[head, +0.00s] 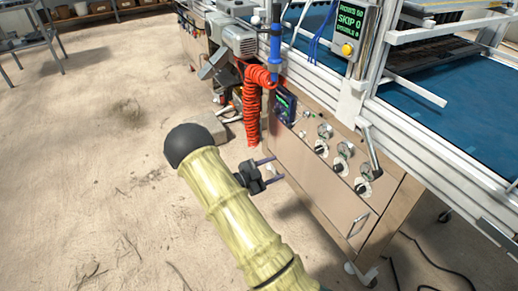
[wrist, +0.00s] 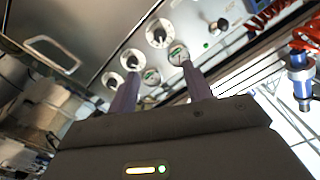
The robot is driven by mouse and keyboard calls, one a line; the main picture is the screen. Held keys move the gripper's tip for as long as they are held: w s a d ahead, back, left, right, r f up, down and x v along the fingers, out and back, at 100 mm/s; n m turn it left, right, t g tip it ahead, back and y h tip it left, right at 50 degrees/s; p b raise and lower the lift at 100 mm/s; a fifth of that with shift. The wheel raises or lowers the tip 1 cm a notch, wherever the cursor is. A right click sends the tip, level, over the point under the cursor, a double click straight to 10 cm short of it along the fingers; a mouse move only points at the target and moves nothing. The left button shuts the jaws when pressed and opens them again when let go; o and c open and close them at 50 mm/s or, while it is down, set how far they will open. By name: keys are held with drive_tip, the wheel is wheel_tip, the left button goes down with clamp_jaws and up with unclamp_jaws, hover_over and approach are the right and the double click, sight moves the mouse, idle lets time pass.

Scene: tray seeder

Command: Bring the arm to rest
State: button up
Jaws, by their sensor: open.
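My arm, in a pale yellow sleeve with a dark round end, reaches up from the bottom of the head view. My gripper (head: 266,171) sticks out to the right of it, in front of the seeder's beige cabinet (head: 318,178). In the wrist view the two fingers of my gripper (wrist: 162,92) stand apart with nothing between them. Beyond them is the cabinet panel with several round gauges and knobs (wrist: 160,32). The fingertips appear apart from the panel, though the exact gap is hard to tell.
A coiled red hose (head: 252,105) and a blue cylinder (head: 275,45) hang at the cabinet's left corner. A blue conveyor belt (head: 430,100) runs above, with a display box (head: 352,28). A grey block (head: 207,128) lies on the floor. The concrete floor at left (head: 90,150) is open.

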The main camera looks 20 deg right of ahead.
drive_tip(key=w+a+r+n+t+y+p, duration=0.2)
drive_tip(key=w+a+r+n+t+y, duration=0.1)
drive_tip(key=w+r+n+t+y, duration=0.25)
drive_tip(key=s+a+r+n+t+y+p, duration=0.25)
drive_tip(key=a+r+n+y, duration=0.25)
drive_tip(key=a+n+y, duration=0.25)
drive_tip(key=s+a+r+n+g+y+p, duration=0.25)
drive_tip(key=s+r+n, duration=0.2)
drive_tip(key=s, duration=0.65)
drive_tip(key=s+a+r+n+g+y+p, duration=0.2)
drive_tip(key=s+a+r+n+g+y, duration=0.3)
drive_tip(key=s, duration=0.6)
wheel_tip(320, 180, up, 36)
drive_tip(key=d+h+p, duration=0.1)
drive_tip(key=h+p, duration=0.1)
drive_tip(key=p, duration=3.5)
drive_tip(key=shift+w+d+f+t, duration=0.2)
drive_tip(key=shift+d+t, duration=0.1)
drive_tip(key=shift+t, duration=0.15)
drive_tip(key=shift+n+h, duration=0.25)
